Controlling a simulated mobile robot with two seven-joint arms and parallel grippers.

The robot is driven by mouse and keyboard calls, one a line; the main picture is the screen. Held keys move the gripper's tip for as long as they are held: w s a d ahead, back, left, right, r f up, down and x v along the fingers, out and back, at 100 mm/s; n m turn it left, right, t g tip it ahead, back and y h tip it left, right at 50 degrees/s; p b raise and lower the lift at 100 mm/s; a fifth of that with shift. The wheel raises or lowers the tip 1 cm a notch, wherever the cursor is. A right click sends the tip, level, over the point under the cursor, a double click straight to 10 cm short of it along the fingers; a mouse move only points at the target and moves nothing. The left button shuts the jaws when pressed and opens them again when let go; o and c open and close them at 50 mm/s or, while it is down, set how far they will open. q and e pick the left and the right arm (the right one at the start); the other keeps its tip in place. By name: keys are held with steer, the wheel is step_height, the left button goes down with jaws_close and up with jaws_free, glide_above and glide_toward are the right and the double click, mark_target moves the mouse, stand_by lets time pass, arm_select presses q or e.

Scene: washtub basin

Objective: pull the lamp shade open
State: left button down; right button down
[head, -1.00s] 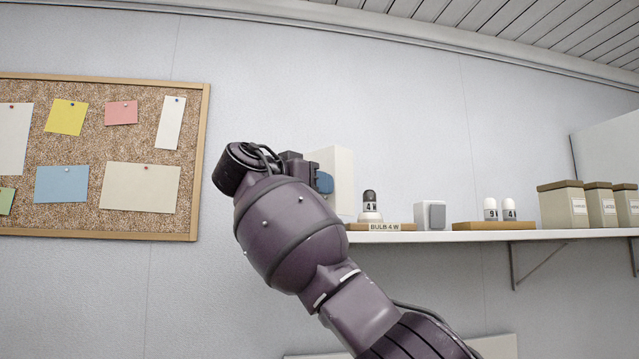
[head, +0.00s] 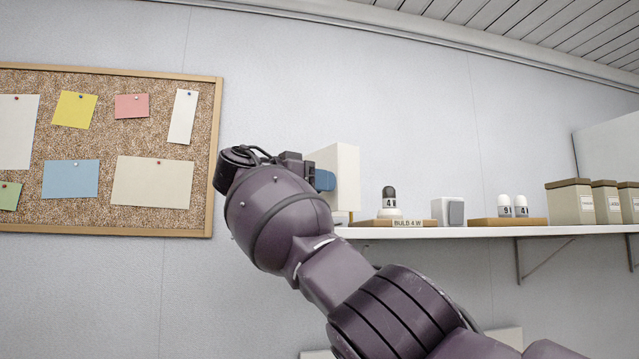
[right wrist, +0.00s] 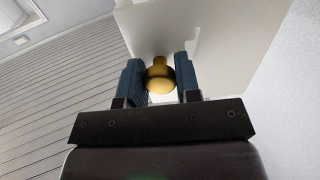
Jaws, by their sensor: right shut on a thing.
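The lamp shade (head: 347,172) is a cream, box-like panel at the left end of the wall shelf in the head view. In the right wrist view its pale face (right wrist: 205,35) fills the top, with a round brass knob (right wrist: 159,77) on it. My right gripper (right wrist: 160,78) has its blue fingers on either side of the knob and is shut on it. In the head view the right gripper (head: 325,180) is at the shade's left side, and my wrist hides the knob. A small white part (head: 341,218) shows below the shade. My left gripper is not in view.
The shelf (head: 500,231) holds a dark-topped bulb (head: 389,198) on a wooden block labelled "BULB 4 W" (head: 390,223), a white switch box (head: 449,211), two white bulbs (head: 512,206) and several lidded canisters (head: 570,203). A cork board (head: 130,225) hangs at left.

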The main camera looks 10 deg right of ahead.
stand_by(0.4)
steer(key=c, duration=0.8)
jaws_free()
